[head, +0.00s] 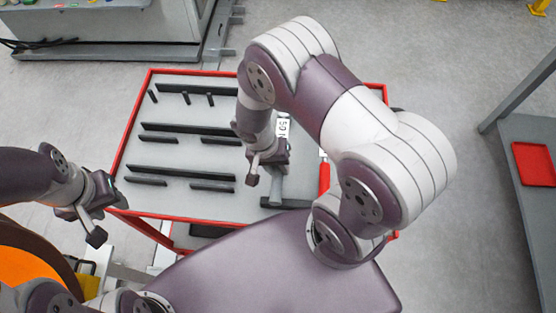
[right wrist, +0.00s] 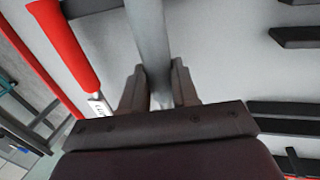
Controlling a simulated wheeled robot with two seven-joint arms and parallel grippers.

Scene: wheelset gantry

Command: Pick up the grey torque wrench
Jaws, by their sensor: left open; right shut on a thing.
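The grey torque wrench (head: 277,188) is a long grey bar over the right part of the red-rimmed tray. A dark crosswise piece (head: 287,203) shows at its near end; I cannot tell if it is part of the wrench or a support. My right gripper (head: 267,172) is shut on the grey bar. In the right wrist view the bar (right wrist: 150,40) runs between the two fingers (right wrist: 157,90). My arm hides much of its far end. I cannot tell if it is clear of the tray. My left gripper (head: 90,226) is open and empty, left of the tray.
The red-rimmed grey tray (head: 150,200) carries several black bars (head: 180,171) on its left and middle. A red-handled tool (head: 324,175) lies just right of the wrench. A white "50 N" label (head: 283,127) shows nearby. A grey bench (head: 530,215) with a red tray (head: 534,164) stands far right.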

